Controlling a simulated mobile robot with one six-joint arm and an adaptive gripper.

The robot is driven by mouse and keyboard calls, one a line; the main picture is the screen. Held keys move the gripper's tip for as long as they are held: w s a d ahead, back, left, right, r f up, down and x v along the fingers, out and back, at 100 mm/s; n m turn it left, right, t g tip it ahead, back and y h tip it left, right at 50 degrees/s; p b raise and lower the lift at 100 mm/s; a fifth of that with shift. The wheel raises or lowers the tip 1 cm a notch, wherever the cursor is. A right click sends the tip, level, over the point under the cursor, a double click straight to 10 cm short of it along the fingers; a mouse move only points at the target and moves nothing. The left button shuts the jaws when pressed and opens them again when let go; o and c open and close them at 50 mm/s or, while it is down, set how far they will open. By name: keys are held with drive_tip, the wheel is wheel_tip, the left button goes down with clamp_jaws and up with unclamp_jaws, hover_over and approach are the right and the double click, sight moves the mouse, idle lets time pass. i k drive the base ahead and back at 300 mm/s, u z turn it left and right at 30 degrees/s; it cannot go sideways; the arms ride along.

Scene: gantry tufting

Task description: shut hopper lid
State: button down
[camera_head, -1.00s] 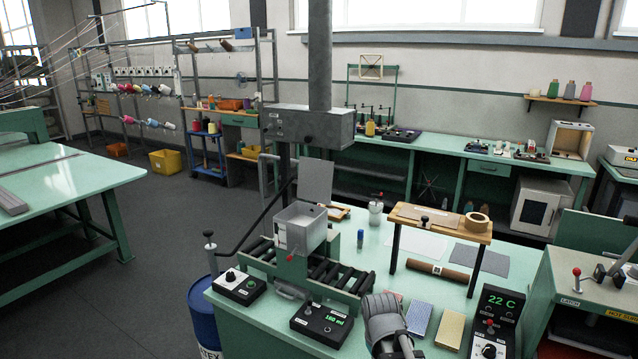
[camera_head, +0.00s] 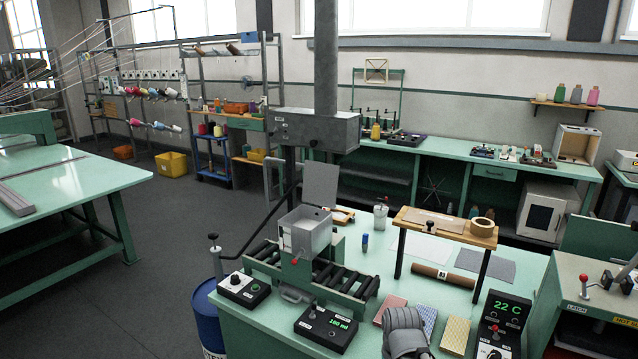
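The hopper (camera_head: 304,236) is a grey open-topped box with a small white label, standing over the black roller conveyor on the green bench. Its lid (camera_head: 320,184) is a flat grey plate standing up at the back of the box, so the hopper is open. A red knob (camera_head: 294,262) shows at the hopper's front. The grey end of my arm with my gripper (camera_head: 405,331) is at the bottom edge, right of and nearer than the hopper, and apart from it. Its fingers cannot be made out, and I see nothing held.
A control box reading 160 ml (camera_head: 326,328) and a dial box (camera_head: 243,289) stand before the conveyor. A small wooden stand (camera_head: 446,228) is to the right. A grey overhead column and box (camera_head: 316,130) rise behind the hopper. A bent black lever (camera_head: 253,248) is at the left.

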sight(320, 185)
drive_tip(key=u, duration=1.6)
drive_tip(key=i, duration=3.5)
drive_tip(key=u, duration=0.05)
